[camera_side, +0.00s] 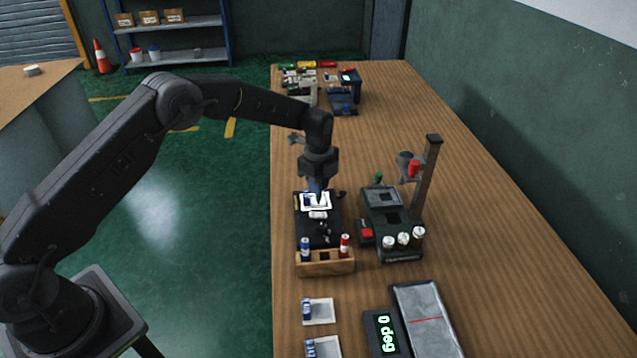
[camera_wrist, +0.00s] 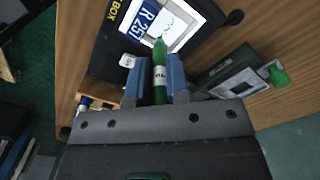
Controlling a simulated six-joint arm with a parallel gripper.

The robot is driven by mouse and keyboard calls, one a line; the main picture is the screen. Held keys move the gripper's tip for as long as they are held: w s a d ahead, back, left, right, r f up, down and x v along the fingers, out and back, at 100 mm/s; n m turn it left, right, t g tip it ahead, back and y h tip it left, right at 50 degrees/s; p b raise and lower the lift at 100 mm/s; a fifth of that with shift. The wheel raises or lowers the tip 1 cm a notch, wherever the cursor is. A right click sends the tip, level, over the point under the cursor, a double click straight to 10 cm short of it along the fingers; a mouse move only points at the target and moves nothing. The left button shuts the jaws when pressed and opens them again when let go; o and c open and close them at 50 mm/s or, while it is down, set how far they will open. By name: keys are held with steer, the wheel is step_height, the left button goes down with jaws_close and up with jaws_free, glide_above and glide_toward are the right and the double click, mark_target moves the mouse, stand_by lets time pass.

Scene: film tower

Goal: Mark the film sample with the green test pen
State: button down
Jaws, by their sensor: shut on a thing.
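My gripper (camera_side: 317,188) is over the black box near the table's left edge. In the wrist view its blue fingers (camera_wrist: 158,78) are shut on the green test pen (camera_wrist: 160,72), whose tip points at the film sample. The white film sample (camera_wrist: 178,28), with a blue label reading "R 257", lies on the black box (camera_wrist: 112,50). It also shows in the side view (camera_side: 325,205), partly behind my gripper. The pen tip overlaps the sample's near edge; I cannot tell whether it touches. Fine dark lines show on the sample beyond the tip.
A wooden rack (camera_side: 325,267) with a blue pen (camera_side: 305,249) and a red pen (camera_side: 345,245) stands in front of the box. A dark machine (camera_side: 392,222) with white knobs and a post is close on the right. Two labelled samples (camera_side: 318,312) lie nearer the camera.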

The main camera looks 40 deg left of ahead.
steer(key=shift+r, duration=3.5)
